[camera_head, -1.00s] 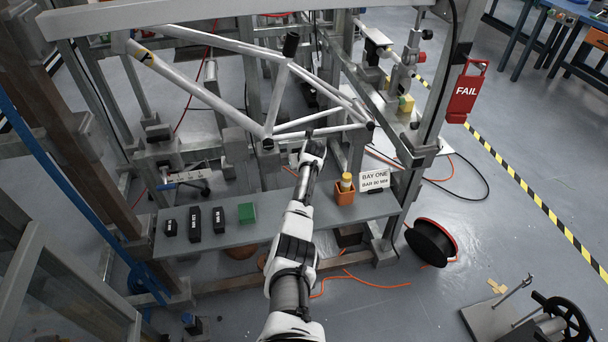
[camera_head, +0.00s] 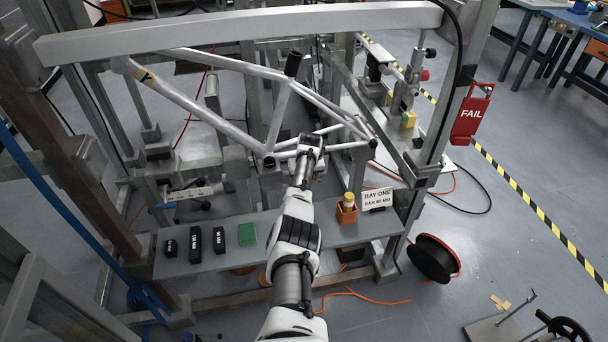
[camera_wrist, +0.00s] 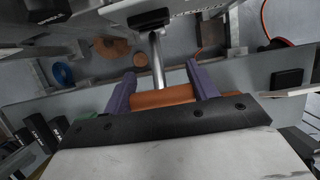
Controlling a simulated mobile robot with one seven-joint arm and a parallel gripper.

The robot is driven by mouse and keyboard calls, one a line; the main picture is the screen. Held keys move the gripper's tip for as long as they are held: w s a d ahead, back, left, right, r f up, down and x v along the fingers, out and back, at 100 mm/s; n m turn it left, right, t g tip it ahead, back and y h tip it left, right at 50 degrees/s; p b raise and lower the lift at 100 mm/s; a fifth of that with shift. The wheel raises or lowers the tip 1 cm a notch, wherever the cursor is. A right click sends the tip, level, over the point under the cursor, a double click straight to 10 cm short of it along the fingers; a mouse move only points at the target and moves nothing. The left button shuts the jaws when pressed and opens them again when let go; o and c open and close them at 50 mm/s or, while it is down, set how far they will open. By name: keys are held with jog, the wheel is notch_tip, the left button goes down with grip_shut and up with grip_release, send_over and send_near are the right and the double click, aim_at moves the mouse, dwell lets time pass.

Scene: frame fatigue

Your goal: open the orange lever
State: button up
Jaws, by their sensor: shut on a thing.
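The orange lever's grip shows in the wrist view as an orange bar (camera_wrist: 163,97) lying crosswise between two purple fingers. A bare metal rod runs from the bar up the picture toward a dark block. In the head view my gripper (camera_head: 311,143) is at the rear triangle of the grey bicycle frame (camera_head: 205,100), above the shelf. The lever itself is hidden there behind my gripper and wrist.
A grey shelf (camera_head: 215,262) holds black blocks, a green block (camera_head: 247,234), an orange cup (camera_head: 346,214) and a BAY ONE sign (camera_head: 377,198). A red FAIL tag (camera_head: 471,115) hangs on the right post. A cable reel (camera_head: 433,257) stands on the floor at right.

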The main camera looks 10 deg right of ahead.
jog(key=o, duration=1.4)
jog(key=shift+r, duration=0.15)
jog(key=shift+s+r+p, duration=0.2)
jog(key=shift+r+p, duration=0.1)
jog(key=shift+r, duration=0.3)
jog(key=b+v, duration=0.1)
jog(key=v, duration=1.1)
jog(key=shift+s+r, duration=0.1)
jog(key=shift+r, duration=0.05)
